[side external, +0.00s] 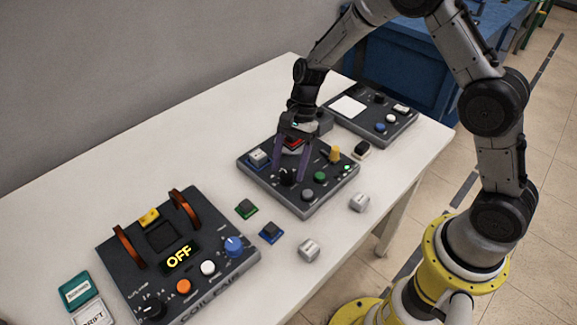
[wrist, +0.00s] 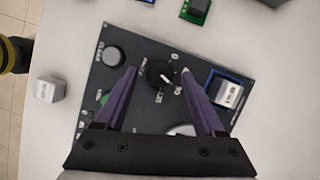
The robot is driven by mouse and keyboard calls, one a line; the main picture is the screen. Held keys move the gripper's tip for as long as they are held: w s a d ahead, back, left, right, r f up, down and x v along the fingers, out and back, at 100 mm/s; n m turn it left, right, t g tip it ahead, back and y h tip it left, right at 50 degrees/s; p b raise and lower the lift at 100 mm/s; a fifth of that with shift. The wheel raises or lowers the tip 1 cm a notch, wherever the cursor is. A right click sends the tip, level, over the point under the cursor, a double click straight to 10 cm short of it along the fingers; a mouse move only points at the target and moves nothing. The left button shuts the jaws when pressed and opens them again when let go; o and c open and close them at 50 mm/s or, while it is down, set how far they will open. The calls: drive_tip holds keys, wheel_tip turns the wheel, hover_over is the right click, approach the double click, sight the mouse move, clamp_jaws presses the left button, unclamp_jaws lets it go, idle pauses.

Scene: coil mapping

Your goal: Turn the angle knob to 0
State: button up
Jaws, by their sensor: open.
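A black knob (wrist: 157,74) with a white pointer line stands on the dark middle panel (wrist: 108,78). My gripper (wrist: 159,71) is open, pointing down, with one purple finger on each side of this knob and visible gaps between. In the side view my gripper (side external: 289,175) is over the same panel (side external: 305,208), and the knob (side external: 287,178) shows between the fingertips.
The middle panel also carries a grey knob (side external: 308,195), a yellow lever (side external: 335,155) and a white block (side external: 258,157). A coil panel reading OFF (side external: 180,258) stands front left, another panel (side external: 375,117) behind. Loose blocks (side external: 309,250) lie on the white table.

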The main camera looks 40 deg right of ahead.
drive_tip(key=shift+a+f, duration=0.15)
drive_tip(key=shift+f, duration=0.2)
clamp_jaws()
